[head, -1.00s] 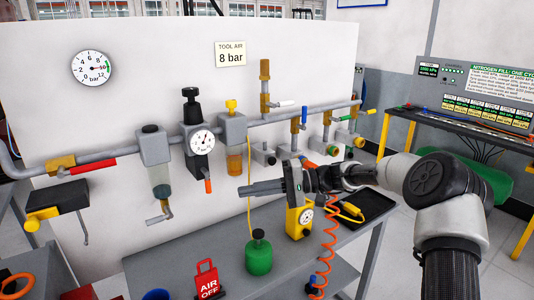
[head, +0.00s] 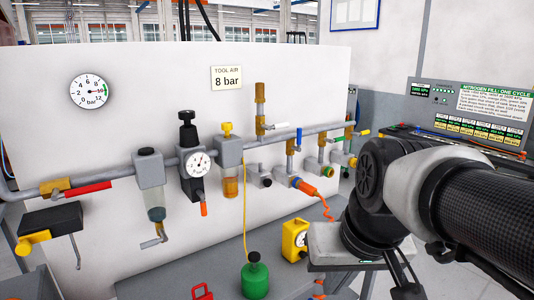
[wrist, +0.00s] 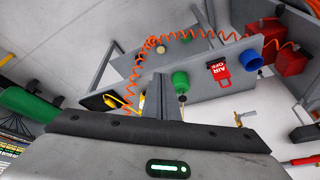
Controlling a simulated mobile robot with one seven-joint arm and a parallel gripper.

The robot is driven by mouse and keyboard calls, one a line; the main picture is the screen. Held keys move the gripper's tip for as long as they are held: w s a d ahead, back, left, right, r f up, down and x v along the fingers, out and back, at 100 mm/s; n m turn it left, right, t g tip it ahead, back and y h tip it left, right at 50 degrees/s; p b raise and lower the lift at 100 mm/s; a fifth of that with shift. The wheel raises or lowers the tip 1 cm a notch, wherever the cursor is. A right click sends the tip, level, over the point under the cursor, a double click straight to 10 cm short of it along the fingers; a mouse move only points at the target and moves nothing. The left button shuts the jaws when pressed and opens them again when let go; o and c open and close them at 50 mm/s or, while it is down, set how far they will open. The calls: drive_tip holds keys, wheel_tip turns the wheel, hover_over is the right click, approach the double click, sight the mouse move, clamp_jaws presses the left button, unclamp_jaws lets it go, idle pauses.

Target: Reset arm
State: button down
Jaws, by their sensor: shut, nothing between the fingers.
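My arm shows on the right of the head view, folded close to the camera, with a black joint and a dark ribbed link in front. Part of my gripper's grey body shows low in the head view beneath the joint, and its fingers cannot be made out there. In the wrist view my gripper (wrist: 165,92) has its two grey fingers together, with nothing between them. The fingers stand clear of the things behind them, over the grey bench.
A wall panel carries a pipe with valves, a regulator (head: 194,160) and a gauge (head: 91,91). On the bench (wrist: 200,83) are a green bottle (head: 255,278), a yellow gauge box (head: 294,240) and a red AIR OFF tag (wrist: 219,72). An orange coiled hose (wrist: 139,65) curves across the wrist view.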

drive_tip(key=s+d+t, duration=0.1)
drive_tip(key=s+d, duration=0.3)
wheel_tip(320, 180, up, 16)
drive_tip(key=p, duration=1.7)
drive_tip(key=shift+w+a+h, duration=0.15)
drive_tip(key=shift+a+h, duration=0.1)
drive_tip(key=shift+h, duration=0.15)
